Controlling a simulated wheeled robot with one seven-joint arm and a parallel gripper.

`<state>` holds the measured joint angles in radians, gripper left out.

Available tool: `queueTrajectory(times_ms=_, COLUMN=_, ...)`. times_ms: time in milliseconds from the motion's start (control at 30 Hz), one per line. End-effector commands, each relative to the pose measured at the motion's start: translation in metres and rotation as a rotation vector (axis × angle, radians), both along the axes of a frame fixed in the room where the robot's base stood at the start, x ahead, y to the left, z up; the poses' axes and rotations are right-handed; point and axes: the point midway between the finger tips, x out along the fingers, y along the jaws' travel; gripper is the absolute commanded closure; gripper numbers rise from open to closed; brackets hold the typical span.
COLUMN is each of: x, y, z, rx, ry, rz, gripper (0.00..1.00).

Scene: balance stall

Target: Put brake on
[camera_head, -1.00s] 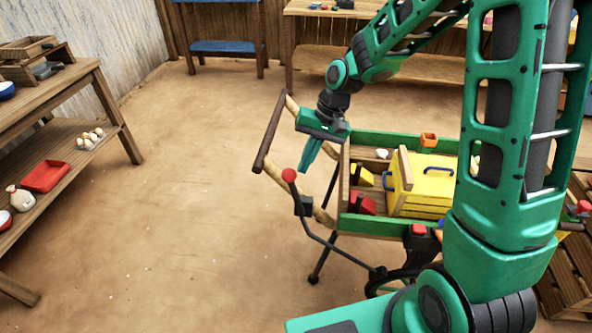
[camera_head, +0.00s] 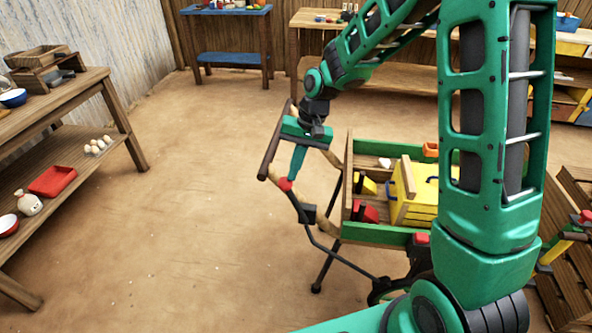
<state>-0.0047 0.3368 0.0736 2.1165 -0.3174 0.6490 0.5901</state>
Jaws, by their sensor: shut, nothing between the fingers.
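The brake lever is a dark bent rod (camera_head: 342,260) with a red knob (camera_head: 285,185) on its upper end and a dark block (camera_head: 308,214) below the knob. It stands beside the near handle shaft of a wooden cart (camera_head: 385,235) and leans left toward the handle bar (camera_head: 276,145). My gripper (camera_head: 292,177) points down between the cart's handle shafts with its fingers shut and empty. The fingertips are at the red knob and seem to touch its upper right side; exact contact is hard to tell. My arm hides part of the cart.
The cart holds a yellow crate (camera_head: 422,205), red and yellow blocks and an orange cup (camera_head: 430,149). A shelf table (camera_head: 95,90) stands at the left. A blue-topped bench (camera_head: 232,57) is at the back. The sandy floor (camera_head: 190,220) left of the cart is clear.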

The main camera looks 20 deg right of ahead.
Motion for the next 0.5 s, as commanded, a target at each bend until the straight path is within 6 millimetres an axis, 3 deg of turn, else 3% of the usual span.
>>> queueTrajectory(times_ms=133, x=0.000, y=0.003, z=0.001, rx=0.006, ry=-0.003, rz=0.007, gripper=1.00)
queueTrajectory(times_ms=267, x=-0.002, y=-0.008, z=0.008, rx=0.004, ry=-0.003, rz=0.004, gripper=1.00)
queueTrajectory(times_ms=433, x=-0.007, y=-0.031, z=0.026, rx=0.003, ry=-0.003, rz=0.005, gripper=1.00)
queueTrajectory(times_ms=500, x=-0.005, y=-0.033, z=0.043, rx=0.002, ry=-0.007, rz=0.006, gripper=1.00)
